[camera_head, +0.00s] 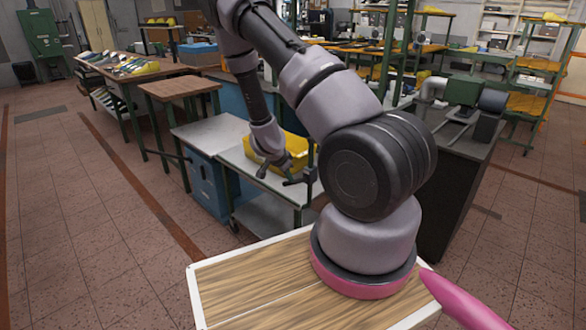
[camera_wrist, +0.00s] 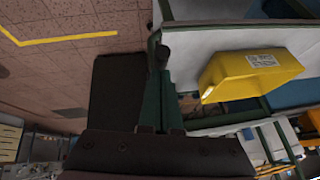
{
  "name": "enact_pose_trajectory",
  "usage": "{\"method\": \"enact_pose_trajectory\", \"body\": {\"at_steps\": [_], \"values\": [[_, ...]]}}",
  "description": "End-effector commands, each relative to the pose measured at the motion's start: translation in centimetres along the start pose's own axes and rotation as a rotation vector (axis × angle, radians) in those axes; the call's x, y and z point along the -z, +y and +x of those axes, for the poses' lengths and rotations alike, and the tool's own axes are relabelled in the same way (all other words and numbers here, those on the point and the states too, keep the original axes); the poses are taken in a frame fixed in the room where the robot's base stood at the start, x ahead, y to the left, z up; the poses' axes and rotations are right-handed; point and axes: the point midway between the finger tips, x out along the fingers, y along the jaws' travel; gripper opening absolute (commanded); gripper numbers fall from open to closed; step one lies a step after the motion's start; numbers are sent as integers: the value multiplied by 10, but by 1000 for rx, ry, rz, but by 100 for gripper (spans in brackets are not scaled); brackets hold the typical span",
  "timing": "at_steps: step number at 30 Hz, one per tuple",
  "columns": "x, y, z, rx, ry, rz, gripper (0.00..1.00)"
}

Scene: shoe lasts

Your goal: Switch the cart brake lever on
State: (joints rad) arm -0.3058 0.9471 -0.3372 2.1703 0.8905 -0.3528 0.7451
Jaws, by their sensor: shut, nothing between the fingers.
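The cart (camera_head: 238,158) has a pale top, green legs and a lower shelf. A small dark lever-like part (camera_head: 311,184) shows at its near right corner; I take it to be the brake lever, but its position is unclear. My gripper (camera_head: 276,174) is low over the cart top, beside the yellow bin and to the left of that part. In the wrist view my gripper (camera_wrist: 160,75) is shut and empty, with the cart's pale top (camera_wrist: 205,45) to its right. I cannot tell whether the fingers touch the lever, which is not clear in the wrist view.
A yellow bin (camera_head: 296,150) sits on the cart, and also shows in the wrist view (camera_wrist: 250,72). A dark bench with a machine (camera_head: 460,150) stands at right. The tiled floor (camera_head: 90,230) at left is clear.

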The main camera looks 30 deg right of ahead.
Motion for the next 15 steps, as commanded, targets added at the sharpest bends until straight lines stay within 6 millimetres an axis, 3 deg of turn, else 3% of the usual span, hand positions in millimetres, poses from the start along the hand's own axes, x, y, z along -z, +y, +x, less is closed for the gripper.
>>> {"method": "enact_pose_trajectory", "body": {"at_steps": [10, 15], "values": [[-30, 7, 19, 39, 270, -48, 0], [-36, 10, 28, 37, 272, -38, 0]]}}
